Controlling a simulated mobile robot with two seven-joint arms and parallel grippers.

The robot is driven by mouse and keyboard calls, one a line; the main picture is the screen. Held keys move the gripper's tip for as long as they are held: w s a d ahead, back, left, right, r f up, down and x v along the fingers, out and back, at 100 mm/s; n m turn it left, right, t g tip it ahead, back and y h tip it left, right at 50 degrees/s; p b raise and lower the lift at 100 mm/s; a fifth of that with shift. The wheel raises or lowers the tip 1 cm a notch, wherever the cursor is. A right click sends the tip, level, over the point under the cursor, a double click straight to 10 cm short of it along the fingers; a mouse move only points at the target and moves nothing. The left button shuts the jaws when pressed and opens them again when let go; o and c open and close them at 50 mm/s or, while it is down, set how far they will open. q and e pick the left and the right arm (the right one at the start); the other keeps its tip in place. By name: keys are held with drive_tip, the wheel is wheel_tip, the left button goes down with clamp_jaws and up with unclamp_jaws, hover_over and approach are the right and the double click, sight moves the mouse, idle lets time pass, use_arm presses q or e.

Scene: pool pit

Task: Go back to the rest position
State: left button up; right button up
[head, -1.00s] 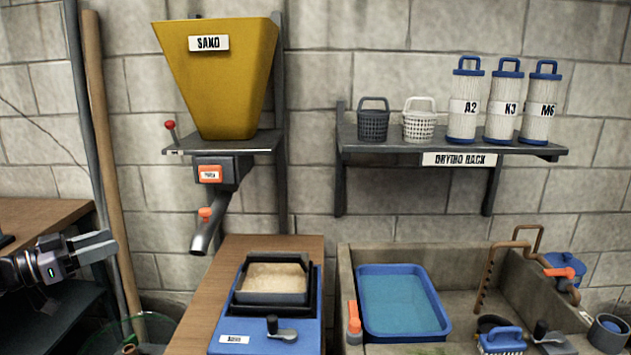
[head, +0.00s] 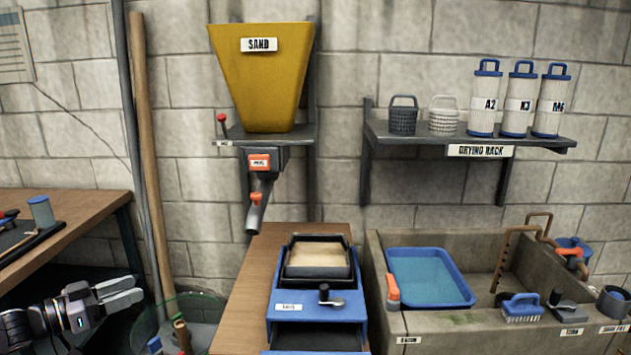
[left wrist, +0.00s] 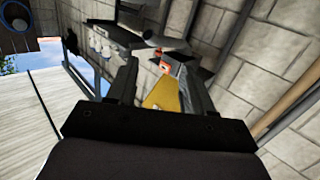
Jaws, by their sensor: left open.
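My left gripper (head: 128,290) is at the lower left of the head view, in front of the dark space under the wooden bench. Its two pale fingers point right, with a narrow gap between them. It is open and holds nothing. In the left wrist view the two dark fingers (left wrist: 158,85) stand apart, with the yellow hopper seen far off between them. My right gripper is not in view.
A wooden bench (head: 90,222) is at left, with a green bin (head: 190,302) beside it. A yellow sand hopper (head: 262,85) hangs above a blue sieve box (head: 318,310). A stone sink (head: 380,275) and a drying rack (head: 420,137) are at right.

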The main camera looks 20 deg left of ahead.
use_arm(q)
drive_tip(key=s+d+f+n+g+y, duration=0.1)
drive_tip(key=s+d+f, duration=0.2)
drive_tip(key=d+f, duration=0.6)
drive_tip(key=s+d+f+g+y, duration=0.1)
drive_tip(key=s+d+f, duration=0.2)
drive_tip(key=d+f, duration=0.65)
drive_tip(key=s+d+f+g+y, duration=0.1)
drive_tip(key=s+d, duration=0.3)
drive_tip(key=d, duration=0.5)
drive_tip(key=s+d+f+g+y, duration=0.1)
drive_tip(key=s+d, duration=0.3)
drive_tip(key=d, duration=0.6)
drive_tip(key=shift+d+f+g, duration=0.15)
drive_tip(key=shift+f+g, duration=0.35)
drive_tip(key=shift+g, duration=0.2)
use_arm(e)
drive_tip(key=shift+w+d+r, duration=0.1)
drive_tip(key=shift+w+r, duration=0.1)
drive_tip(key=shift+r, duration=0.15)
